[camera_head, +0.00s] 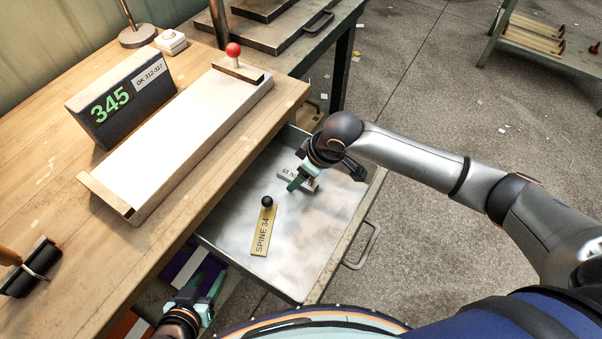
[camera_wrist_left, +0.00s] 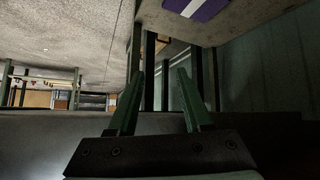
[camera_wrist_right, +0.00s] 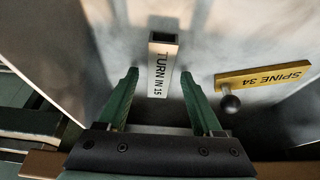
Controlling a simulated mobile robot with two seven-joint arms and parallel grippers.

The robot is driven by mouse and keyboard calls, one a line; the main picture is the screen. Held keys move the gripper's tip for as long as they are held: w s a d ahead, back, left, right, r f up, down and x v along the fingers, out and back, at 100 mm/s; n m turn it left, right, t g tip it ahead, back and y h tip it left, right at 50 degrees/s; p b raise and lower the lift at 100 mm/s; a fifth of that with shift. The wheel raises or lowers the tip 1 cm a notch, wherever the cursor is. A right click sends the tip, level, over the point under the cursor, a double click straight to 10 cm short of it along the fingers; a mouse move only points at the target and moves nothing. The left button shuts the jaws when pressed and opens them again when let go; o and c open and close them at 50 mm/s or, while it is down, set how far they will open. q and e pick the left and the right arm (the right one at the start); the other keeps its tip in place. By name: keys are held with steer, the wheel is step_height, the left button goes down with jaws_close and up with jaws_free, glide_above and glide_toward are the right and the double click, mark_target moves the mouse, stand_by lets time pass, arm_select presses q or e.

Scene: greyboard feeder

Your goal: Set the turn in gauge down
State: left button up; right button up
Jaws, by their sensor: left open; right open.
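The turn in gauge, a small pale block labelled TURN IN 15 (camera_wrist_right: 163,70), lies on the metal floor of the open drawer (camera_head: 310,235). In the head view the gauge (camera_head: 287,174) is partly hidden by my right gripper (camera_head: 293,187). In the right wrist view that gripper (camera_wrist_right: 160,88) is open, with the gauge lying between and beyond its fingertips, and neither finger visibly grips it. My left gripper (camera_head: 213,288) is open and empty, low beside the bench front; the left wrist view also shows its fingers (camera_wrist_left: 158,75) apart.
A yellow SPINE 34 gauge (camera_head: 262,232) with a black knob lies in the drawer, left of the turn in gauge.

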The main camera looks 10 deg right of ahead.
steer(key=p+v, duration=0.3)
steer(key=v, duration=0.9)
